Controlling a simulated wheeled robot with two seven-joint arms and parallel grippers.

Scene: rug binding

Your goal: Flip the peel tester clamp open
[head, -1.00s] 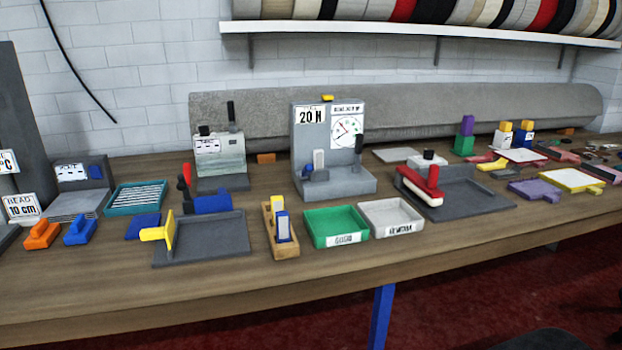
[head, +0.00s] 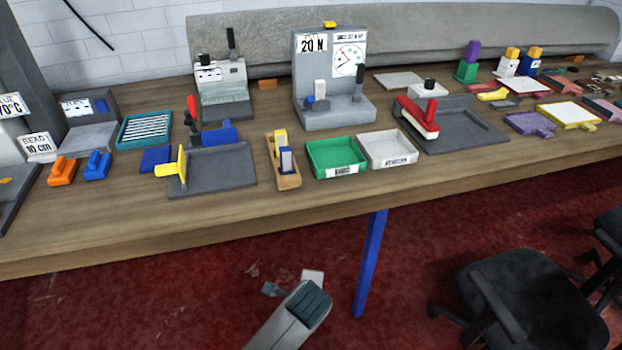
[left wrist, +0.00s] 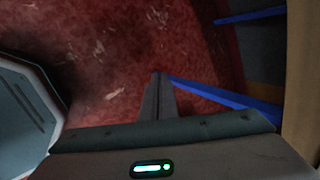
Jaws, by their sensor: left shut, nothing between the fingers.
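The peel tester (head: 315,113) is a grey upright stand with a "20 N" label, a round dial and a yellow piece on top. It stands at the back middle of the bench in the head view. On its base are a small white block with a blue knob (head: 309,101) and an upright black-handled lever (head: 359,82). The clamp's exact state is too small to tell. My left gripper (left wrist: 158,90) shows in the left wrist view, shut and empty, over the red floor, away from the tester. Part of my arm shows low in the head view. My right gripper is not in view.
A green tray (head: 336,173) and a white tray (head: 411,160) stand in front of the tester. A wooden holder (head: 291,182) and a dark tray (head: 218,181) lie to the left. A blue table leg (head: 371,263) and a black chair (head: 527,300) stand below the bench.

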